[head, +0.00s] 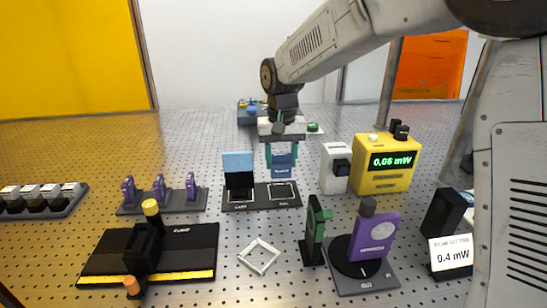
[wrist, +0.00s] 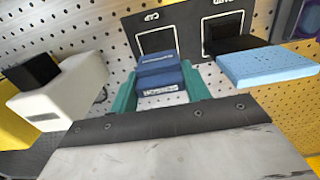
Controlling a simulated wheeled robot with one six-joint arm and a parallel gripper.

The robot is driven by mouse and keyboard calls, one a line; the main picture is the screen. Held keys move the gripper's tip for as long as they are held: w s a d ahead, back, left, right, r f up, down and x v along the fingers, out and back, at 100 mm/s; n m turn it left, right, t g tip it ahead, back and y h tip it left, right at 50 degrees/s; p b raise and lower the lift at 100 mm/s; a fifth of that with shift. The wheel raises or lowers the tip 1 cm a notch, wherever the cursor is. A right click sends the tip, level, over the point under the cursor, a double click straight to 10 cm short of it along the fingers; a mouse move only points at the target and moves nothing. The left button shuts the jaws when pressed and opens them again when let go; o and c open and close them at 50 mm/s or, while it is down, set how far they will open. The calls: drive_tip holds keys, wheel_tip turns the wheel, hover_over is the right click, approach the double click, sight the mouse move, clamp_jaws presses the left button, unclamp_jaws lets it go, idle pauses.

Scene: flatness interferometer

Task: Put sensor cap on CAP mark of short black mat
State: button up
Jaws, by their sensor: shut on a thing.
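The dark blue sensor cap (head: 284,167) is between the teal fingers of my gripper (head: 282,158), which is shut on it. In the wrist view the cap (wrist: 162,76) shows white lettering, and my gripper (wrist: 160,90) has a finger on each side of it. The short black mat (head: 261,203) has two white-outlined squares. The CAP mark (head: 281,191) is the right square in the head view. It is empty, and the cap appears held above and behind it. In the wrist view the cap overlaps the near edge of the CAP mark (wrist: 157,39) on the mat (wrist: 189,30).
A black holder with a light blue plate (head: 238,161) stands on the mat's other square, close to the CAP mark. A white box (head: 334,168) and a yellow power meter (head: 384,164) stand to the right. Purple mounts (head: 160,190) stand on the left.

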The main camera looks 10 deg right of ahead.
drive_tip(key=shift+d+f, duration=0.15)
drive_tip(key=shift+f, duration=2.1)
drive_tip(key=shift+f, duration=0.4)
drive_tip(key=o, duration=0.9)
drive_tip(key=shift+r, duration=3.55)
